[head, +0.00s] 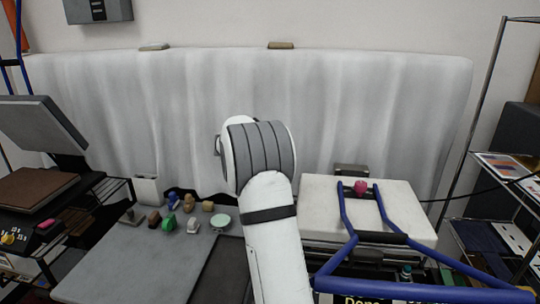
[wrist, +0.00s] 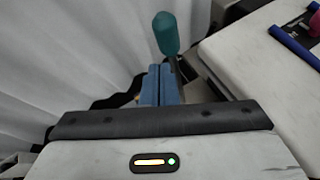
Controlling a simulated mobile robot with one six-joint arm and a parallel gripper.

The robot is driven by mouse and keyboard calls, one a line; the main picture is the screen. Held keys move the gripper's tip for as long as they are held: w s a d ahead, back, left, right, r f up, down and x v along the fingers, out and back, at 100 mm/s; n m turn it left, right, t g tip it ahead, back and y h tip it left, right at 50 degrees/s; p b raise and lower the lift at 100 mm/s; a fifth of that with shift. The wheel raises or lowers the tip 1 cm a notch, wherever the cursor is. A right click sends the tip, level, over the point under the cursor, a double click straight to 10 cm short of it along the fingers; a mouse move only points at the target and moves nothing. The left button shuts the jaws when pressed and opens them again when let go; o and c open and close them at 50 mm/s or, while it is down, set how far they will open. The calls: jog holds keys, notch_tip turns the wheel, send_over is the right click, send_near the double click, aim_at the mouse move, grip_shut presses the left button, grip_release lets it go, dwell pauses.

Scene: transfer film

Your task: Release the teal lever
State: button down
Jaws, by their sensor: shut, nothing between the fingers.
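The teal lever (wrist: 165,33) shows in the wrist view as a rounded handle on a dark rod. It stands just beyond my gripper (wrist: 160,72), slightly right of the blue fingertips. The fingers are together with nothing between them. In the picture the lever's lower end overlaps the fingertips; I cannot tell whether they touch. The rod's base is hidden behind the fingers and wrist. In the head view my white arm covers the fingers, and I cannot make out the lever there.
A white-topped press (head: 330,208) with a blue tubular handle (head: 395,220) and pink knob (head: 361,187) stands right of my arm. A white curtain (head: 110,110) hangs behind.

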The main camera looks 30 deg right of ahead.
jog(key=s+a+r+b, duration=0.1)
jog(key=s+a+r, duration=0.1)
jog(key=a+r, duration=0.4)
jog(key=shift+r, duration=0.2)
jog(key=s+a+f+m+y, duration=0.3)
jog(key=s+a+m, duration=0.4)
jog(key=s, duration=0.6)
jog(key=s+a+f+m+g+y, duration=0.1)
jog(key=s+a+f+m+y, duration=0.3)
jog(key=s+a+m, duration=0.3)
jog(key=s+a+f+m+g+y, duration=0.1)
jog(key=s+a+f+m+y, duration=0.2)
jog(key=s+a+m, duration=0.4)
jog(key=s+a+y, duration=0.1)
jog(key=s+a, duration=0.5)
jog(key=s, duration=0.6)
jog(key=shift+f, duration=0.2)
jog(key=shift+d, duration=0.1)
